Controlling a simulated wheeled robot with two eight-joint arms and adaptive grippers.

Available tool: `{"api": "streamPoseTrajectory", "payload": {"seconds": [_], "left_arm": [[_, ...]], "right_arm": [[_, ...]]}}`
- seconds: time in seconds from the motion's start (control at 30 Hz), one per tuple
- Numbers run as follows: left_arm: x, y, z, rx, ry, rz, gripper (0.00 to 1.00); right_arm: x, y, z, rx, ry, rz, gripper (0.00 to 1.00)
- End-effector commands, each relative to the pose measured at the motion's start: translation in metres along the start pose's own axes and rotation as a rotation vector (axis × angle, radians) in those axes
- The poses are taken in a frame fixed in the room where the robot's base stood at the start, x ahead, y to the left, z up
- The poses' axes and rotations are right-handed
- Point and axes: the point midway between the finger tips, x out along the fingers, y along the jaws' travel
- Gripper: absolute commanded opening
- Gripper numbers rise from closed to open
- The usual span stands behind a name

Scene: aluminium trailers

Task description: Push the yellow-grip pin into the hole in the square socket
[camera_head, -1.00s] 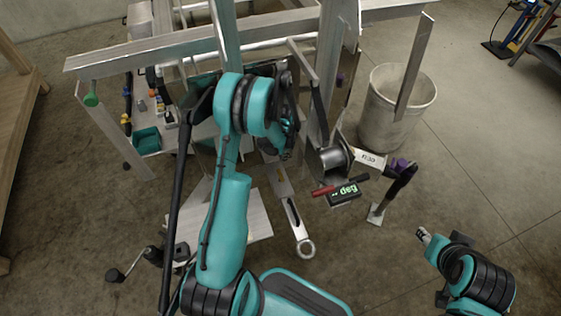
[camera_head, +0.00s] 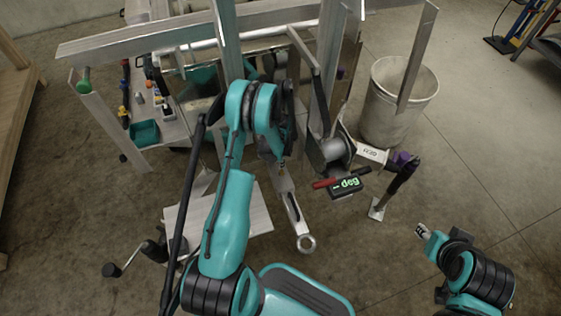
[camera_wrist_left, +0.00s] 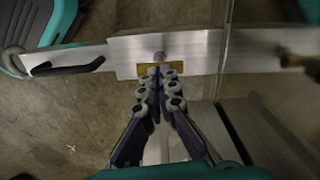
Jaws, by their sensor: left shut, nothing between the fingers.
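The square socket (camera_wrist_left: 205,50) is a bright aluminium sleeve on the drawbar, across the upper middle of the left wrist view. A yellow grip (camera_wrist_left: 176,67) shows at its near edge, with a short grey round stub (camera_wrist_left: 160,57) just beyond it. I take these as the pin; its hole and depth are hidden. My left gripper (camera_wrist_left: 159,73) is shut and empty, its fingertips right at the yellow grip; I cannot tell whether they touch. In the head view my left wrist is over the drawbar (camera_head: 293,210). My right arm's end (camera_head: 422,231) is low at the right, its fingers unclear.
The drawbar ends in a ring (camera_head: 306,243). A red-handled tool with a "deg" display (camera_head: 346,184) hangs just right of it. A bucket (camera_head: 385,128), a metal post (camera_head: 412,60) and a teal tray (camera_head: 145,132) stand around. Floor between drawbar and right arm is mostly clear.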

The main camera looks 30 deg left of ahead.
Motion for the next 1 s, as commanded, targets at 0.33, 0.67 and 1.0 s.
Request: {"api": "streamPoseTrajectory", "payload": {"seconds": [0.33,0.67,1.0], "left_arm": [[0.0008,0.0001,0.0000,0.000,0.000,0.000,0.00],[0.0061,0.0000,-0.0001,0.000,0.000,0.000,0.00],[0.0088,0.0001,0.0000,0.000,0.000,0.000,0.00]], "right_arm": [[-0.0001,0.0000,-0.0002,0.000,0.000,0.000,0.40],[0.0000,0.0000,-0.0001,0.000,0.000,0.000,0.40],[-0.0005,0.0000,-0.0004,0.000,0.000,0.000,0.40]]}}
